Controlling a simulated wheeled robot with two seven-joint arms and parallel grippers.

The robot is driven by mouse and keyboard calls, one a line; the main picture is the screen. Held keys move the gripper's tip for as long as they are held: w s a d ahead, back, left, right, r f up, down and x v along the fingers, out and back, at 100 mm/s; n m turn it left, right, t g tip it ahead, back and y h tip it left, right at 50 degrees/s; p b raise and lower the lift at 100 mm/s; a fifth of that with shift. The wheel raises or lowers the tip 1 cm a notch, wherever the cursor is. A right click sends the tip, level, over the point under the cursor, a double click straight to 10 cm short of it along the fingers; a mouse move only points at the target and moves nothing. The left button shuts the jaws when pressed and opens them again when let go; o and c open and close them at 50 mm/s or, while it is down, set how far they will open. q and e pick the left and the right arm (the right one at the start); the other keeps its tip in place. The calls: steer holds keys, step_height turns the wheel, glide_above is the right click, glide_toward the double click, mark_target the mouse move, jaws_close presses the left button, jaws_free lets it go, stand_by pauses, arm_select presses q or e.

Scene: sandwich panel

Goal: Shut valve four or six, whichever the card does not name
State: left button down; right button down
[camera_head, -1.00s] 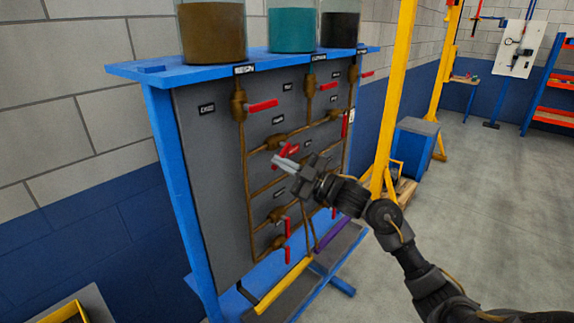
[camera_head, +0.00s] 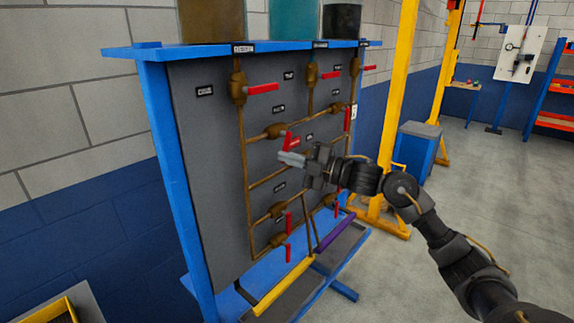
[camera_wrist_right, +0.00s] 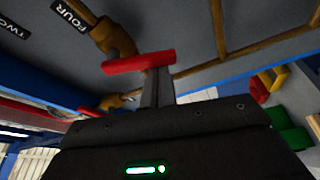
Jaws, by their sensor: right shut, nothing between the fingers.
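A grey panel (camera_head: 215,150) in a blue frame carries brown pipes and several valves with red handles. The wrist view shows a label reading FOUR (camera_wrist_right: 72,14) beside a brass valve body (camera_wrist_right: 116,42) with a red handle (camera_wrist_right: 138,62). My right gripper (camera_head: 283,157) is shut and empty. Its tips are at a red handle (camera_head: 288,140) in the middle of the panel. In the wrist view the fingers (camera_wrist_right: 157,86) meet or overlap the handle; contact is unclear. The head view's labels are too small to read. I cannot make out the card's text. My left gripper is out of view.
Brown, teal and black tanks (camera_head: 290,20) stand on the blue top shelf (camera_head: 125,52). A yellow post (camera_head: 398,90) and a blue cabinet (camera_head: 415,150) stand to the right. A yellow bar (camera_head: 283,287) and purple bar (camera_head: 334,232) lie low in front. Open floor is at right.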

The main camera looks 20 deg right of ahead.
steer(key=shift+w+d+f+n+g+b, duration=0.2)
steer(key=shift+d+n+b, duration=0.15)
steer(key=shift+n, duration=0.2)
steer(key=shift+w+d+f+n+g+b, duration=0.1)
steer(key=shift+d+f+n+g+b, duration=0.15)
steer(key=shift+n, duration=0.3)
steer(key=shift+d+r, duration=0.1)
steer(key=s+a, duration=0.2)
steer(key=a, duration=0.2)
steer(key=b+v, duration=0.3)
steer(key=v, duration=0.7)
steer(key=shift+d+r+b, duration=0.2)
steer(key=shift+b, duration=0.15)
steer(key=shift+w, duration=0.2)
